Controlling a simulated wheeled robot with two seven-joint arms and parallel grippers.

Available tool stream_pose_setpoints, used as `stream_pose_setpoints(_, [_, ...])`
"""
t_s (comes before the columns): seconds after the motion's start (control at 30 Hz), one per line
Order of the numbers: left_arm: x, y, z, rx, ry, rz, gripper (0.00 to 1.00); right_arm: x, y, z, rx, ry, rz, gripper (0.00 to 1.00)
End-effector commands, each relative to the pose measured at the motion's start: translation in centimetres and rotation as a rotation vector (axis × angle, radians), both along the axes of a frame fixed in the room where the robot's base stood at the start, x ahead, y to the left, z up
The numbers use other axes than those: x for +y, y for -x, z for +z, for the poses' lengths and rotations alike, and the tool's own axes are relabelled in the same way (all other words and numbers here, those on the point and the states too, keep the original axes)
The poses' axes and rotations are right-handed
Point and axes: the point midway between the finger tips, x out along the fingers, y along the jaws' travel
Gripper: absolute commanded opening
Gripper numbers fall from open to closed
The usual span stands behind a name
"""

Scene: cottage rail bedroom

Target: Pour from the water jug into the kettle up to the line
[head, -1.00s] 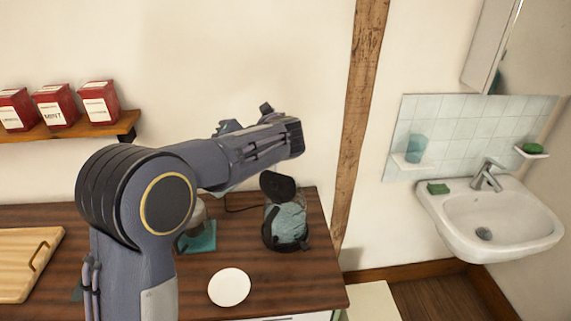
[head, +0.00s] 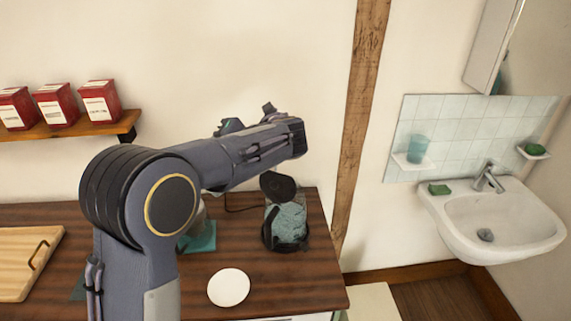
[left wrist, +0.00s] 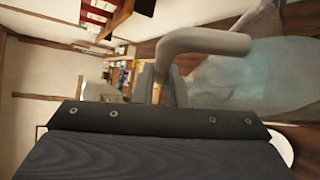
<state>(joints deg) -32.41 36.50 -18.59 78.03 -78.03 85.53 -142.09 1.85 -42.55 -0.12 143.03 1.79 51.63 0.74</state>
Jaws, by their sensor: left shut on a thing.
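The kettle (head: 287,222) stands on the dark wooden counter in the head view, a glass body with black trim and a raised black lid (head: 278,187). Its fill line and water level cannot be read. My left forearm crosses above and left of it, and my left gripper is hidden there. In the left wrist view my left gripper (left wrist: 165,85) is shut on the pale grey handle (left wrist: 205,42) of the water jug (left wrist: 250,80). The jug's clear bluish body fills the right side; its tilt cannot be told. My right gripper is out of view.
A white disc (head: 229,288) lies on the counter in front of the kettle. A teal item (head: 201,238) is partly hidden behind my arm. A cutting board (head: 22,265) lies at left, below a shelf of red tins (head: 98,102). A sink (head: 500,220) is at right.

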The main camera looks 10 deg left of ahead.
Motion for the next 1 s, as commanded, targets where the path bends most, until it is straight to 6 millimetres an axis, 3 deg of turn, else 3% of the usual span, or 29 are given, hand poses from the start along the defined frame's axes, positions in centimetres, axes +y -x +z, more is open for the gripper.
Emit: stream_pose_setpoints(1.0, [0.08, 0.00, 0.31, 0.015, -0.034, 0.001, 0.00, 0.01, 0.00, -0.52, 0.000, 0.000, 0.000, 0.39])
